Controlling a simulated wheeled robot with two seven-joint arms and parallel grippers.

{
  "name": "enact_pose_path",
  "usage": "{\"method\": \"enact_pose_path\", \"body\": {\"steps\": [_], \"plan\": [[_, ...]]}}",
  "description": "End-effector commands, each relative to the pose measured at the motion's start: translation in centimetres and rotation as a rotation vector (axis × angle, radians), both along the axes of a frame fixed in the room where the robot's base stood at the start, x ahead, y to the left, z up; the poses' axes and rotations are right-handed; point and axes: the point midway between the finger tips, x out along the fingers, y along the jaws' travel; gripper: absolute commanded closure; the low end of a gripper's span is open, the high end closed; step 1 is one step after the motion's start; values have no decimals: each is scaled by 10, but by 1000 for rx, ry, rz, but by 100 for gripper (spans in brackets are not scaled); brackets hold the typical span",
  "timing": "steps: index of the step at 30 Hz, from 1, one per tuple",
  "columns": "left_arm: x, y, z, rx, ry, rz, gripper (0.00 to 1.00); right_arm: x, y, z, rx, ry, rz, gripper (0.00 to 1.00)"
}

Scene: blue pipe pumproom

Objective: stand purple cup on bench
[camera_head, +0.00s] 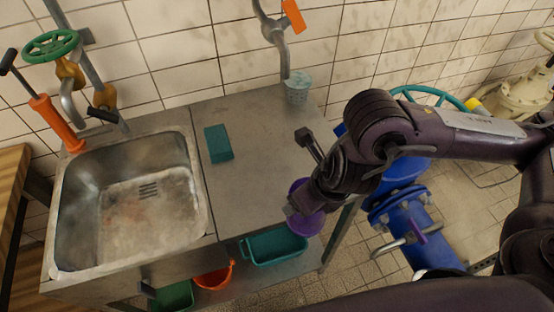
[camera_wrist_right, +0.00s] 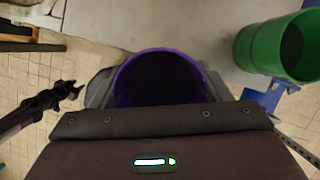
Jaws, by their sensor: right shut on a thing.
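The purple cup (camera_head: 308,222) is held in my right gripper (camera_head: 300,205) by the front right corner of the metal bench (camera_head: 255,175). The gripper partly hides it. In the right wrist view the cup (camera_wrist_right: 160,75) sits between the two fingers, its dark open mouth showing. Whether its base touches the bench, and how far it tilts, I cannot tell. A dark jointed shape at the left of the right wrist view looks like my left gripper (camera_wrist_right: 60,97); its opening is unclear.
A teal block (camera_head: 218,143) lies on the bench beside the sink (camera_head: 130,195). A speckled pale cup (camera_head: 297,90) stands at the back. A teal tub (camera_head: 274,246) and orange bucket (camera_head: 214,277) sit below. A green cylinder (camera_wrist_right: 258,45) is right of the held cup.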

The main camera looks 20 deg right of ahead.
Motion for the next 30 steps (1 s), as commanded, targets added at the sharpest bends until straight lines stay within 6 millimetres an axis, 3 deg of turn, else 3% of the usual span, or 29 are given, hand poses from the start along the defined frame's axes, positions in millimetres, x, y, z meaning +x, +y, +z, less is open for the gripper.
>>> {"method": "enact_pose_path", "body": {"steps": [5, 21, 30], "plan": [[1, 4, 0, 5, -1, 2, 64, 14, 0, 1, 1, 1, 25, 53], [0, 4, 29, 5, 0, 3, 64, 150, 5, 4, 0, 0, 25, 53], [0, 4, 36, 5, 0, 2, 64, 179, 6, 3, 0, 0, 26, 53]]}}
